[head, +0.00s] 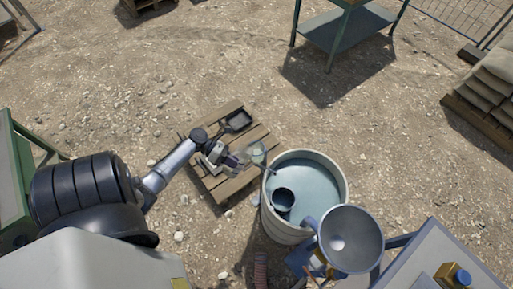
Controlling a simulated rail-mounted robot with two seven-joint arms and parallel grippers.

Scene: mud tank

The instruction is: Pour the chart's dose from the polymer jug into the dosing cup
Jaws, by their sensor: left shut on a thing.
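My left gripper (232,160) is over the pallet, left of the tank. It is shut on a pale, see-through vessel (257,153) beside the tank's upper left rim. I cannot tell whether this vessel is the polymer jug or the dosing cup, nor how far it is tilted. A dark round cup (284,199) with a thin handle sits inside the tank (338,205), at the blue-grey liquid. A yellowish container with a blue cap (458,276) stands at the lower right. No chart can be read. My right gripper does not show.
A wooden pallet (228,184) with a black tray (236,121) lies left of the tank. A grey funnel (350,239) stands at the tank's lower right. A green-framed table (345,28) is at the back, and sandbags (496,82) are at the right. Bare gravel lies between.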

